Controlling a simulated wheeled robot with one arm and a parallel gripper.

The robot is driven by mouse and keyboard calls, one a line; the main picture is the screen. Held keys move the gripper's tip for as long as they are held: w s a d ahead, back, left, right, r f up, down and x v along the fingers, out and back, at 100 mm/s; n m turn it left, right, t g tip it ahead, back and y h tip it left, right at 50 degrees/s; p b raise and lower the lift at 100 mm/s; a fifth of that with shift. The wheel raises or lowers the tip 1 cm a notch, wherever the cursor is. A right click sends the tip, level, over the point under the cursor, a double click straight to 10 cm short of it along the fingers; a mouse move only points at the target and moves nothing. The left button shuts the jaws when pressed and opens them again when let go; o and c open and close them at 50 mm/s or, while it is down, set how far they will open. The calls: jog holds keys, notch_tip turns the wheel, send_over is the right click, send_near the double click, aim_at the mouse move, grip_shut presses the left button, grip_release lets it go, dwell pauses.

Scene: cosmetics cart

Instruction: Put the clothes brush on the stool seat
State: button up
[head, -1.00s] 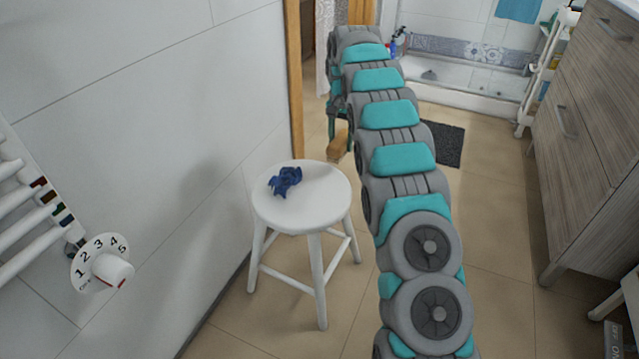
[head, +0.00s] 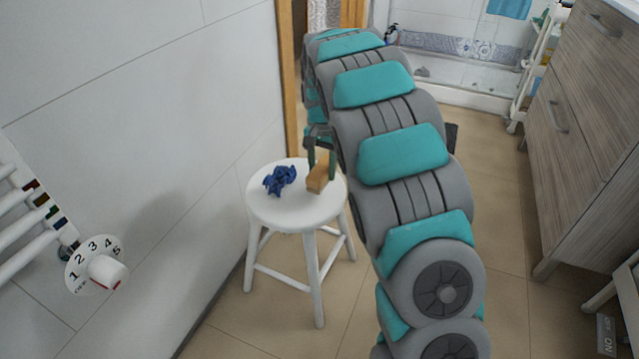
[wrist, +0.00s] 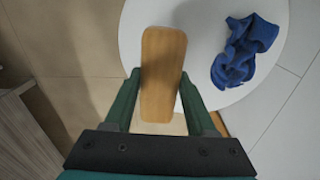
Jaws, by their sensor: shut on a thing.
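The clothes brush (head: 319,178) has a light wooden back. My gripper (head: 320,150) is shut on it, with a green finger on each side of the wood in the wrist view (wrist: 160,105). In the head view the brush is at the right part of the white stool seat (head: 285,212). In the wrist view the brush (wrist: 163,65) overlaps the edge of the seat (wrist: 200,35). I cannot tell whether the brush touches the seat or is held just above it. Its underside is hidden.
A crumpled blue cloth (head: 279,180) lies on the left part of the seat; it also shows in the wrist view (wrist: 243,50). A tiled wall and white radiator (head: 30,225) are at left. A wooden cabinet (head: 590,130) stands at right.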

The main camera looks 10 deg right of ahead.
aim_at(320, 184)
jog(key=shift+s+a, duration=0.55)
jog(key=shift+s, duration=0.35)
jog(key=shift+f, duration=1.8)
jog(key=shift+f, duration=0.1)
jog(key=o, duration=1.3)
